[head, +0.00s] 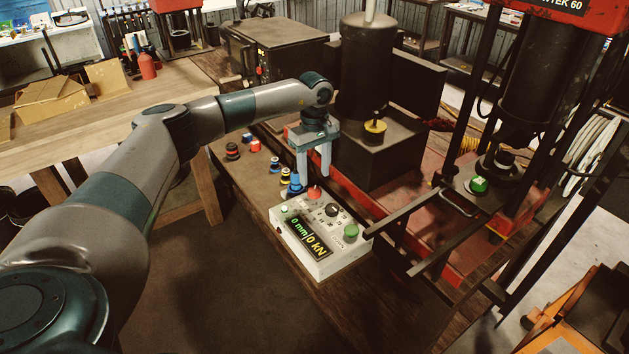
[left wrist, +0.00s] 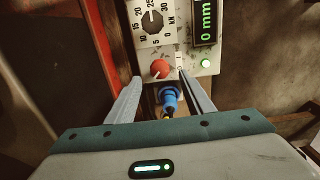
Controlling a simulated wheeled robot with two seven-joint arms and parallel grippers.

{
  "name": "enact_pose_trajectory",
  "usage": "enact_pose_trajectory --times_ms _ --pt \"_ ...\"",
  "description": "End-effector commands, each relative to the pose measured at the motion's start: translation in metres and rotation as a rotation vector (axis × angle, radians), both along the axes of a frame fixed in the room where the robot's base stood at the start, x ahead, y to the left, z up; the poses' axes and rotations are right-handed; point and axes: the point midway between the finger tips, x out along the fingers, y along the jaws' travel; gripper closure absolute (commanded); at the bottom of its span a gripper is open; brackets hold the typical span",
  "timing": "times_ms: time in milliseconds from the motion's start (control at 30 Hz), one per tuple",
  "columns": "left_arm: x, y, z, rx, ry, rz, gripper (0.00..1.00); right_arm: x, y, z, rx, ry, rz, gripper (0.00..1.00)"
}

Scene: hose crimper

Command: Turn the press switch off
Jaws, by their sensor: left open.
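The press control box (head: 318,262) is pale and sits on the wooden bench, with a display (head: 305,238) lit "0 mm / 0 kN". It carries a black dial (head: 332,211), a large green button (head: 351,231) and a red knob (head: 313,193). In the left wrist view the red knob (left wrist: 160,68) lies between my fingertips, with a small white switch (left wrist: 180,60) beside it near the right finger. A small green light (left wrist: 205,63) is lit. My left gripper (head: 313,178) points down, open and empty, at the box's far end. Contact cannot be told. My right gripper is out of view.
A blue fitting (left wrist: 169,99) stands just beyond the box, with several coloured small parts behind it. The black motor housing (head: 385,139) stands right of my gripper. The press frame (head: 527,100) with a green-topped piece (head: 479,185) rises at right.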

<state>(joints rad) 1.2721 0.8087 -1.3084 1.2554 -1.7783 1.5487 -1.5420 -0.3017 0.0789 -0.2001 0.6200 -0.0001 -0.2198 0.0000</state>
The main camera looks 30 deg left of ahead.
Motion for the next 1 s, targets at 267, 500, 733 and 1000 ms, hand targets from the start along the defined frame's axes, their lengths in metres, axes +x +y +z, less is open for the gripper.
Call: enact_pose_trajectory --times_ms 267,500,733,1000 --pt "0.0 0.0 -0.04 0.0 0.002 0.002 0.52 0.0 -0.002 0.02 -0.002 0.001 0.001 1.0" --pt "0.0 0.0 -0.056 0.001 0.0 0.0 0.52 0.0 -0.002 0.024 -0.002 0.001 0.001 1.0" --pt "0.0 0.0 -0.057 0.001 -0.001 0.0 0.52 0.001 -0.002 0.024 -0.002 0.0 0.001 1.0" --pt "0.0 0.0 -0.057 0.0 -0.001 0.0 0.93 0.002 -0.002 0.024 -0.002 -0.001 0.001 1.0"
